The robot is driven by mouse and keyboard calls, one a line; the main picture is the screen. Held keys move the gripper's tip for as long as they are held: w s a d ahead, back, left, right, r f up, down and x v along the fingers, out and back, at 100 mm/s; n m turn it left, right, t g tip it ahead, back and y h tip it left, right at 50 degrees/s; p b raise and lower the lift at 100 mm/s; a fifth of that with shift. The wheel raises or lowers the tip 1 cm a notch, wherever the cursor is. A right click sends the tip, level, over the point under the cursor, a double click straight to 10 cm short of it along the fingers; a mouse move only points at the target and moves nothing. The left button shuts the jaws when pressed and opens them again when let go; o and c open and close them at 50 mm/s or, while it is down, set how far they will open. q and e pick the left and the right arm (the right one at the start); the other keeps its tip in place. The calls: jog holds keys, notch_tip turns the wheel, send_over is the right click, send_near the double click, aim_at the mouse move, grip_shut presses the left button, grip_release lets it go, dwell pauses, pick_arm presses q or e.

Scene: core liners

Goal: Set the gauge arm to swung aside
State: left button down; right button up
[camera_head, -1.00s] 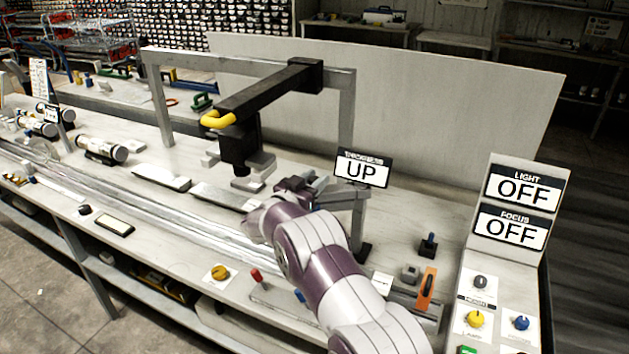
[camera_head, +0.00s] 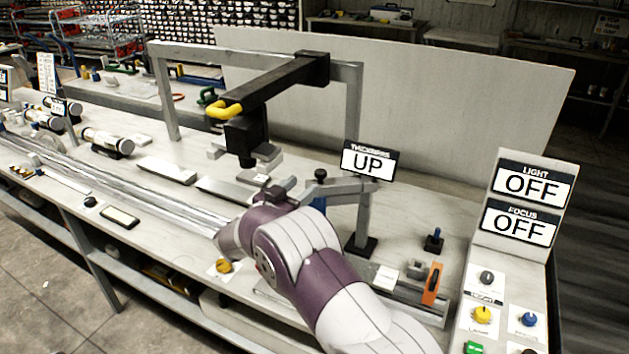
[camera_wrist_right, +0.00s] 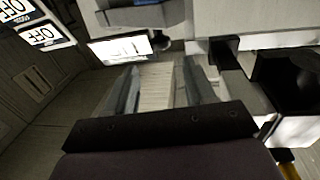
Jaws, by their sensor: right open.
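A grey jointed arm (camera_head: 345,187) with a black knob (camera_head: 320,174) reaches left from a post (camera_head: 362,222) on a black foot; it looks like the gauge arm. A "THICKNESS UP" sign (camera_head: 368,164) stands above it. My right gripper (camera_head: 272,192) is left of the knob and apart from it, its fingers mostly hidden by my purple wrist in the head view. In the right wrist view the right gripper (camera_wrist_right: 158,88) is open, with nothing clearly held between its fingers. My left gripper is not in view.
An orange-handled tool (camera_head: 432,285) and a control panel (camera_head: 485,280) stand to the right. Pale plates (camera_head: 166,170) lie on the bench at left.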

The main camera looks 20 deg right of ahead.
jog(key=v, duration=0.3)
jog(key=shift+s+a, duration=0.15)
jog(key=shift+a, duration=0.1)
jog(key=shift+c, duration=0.3)
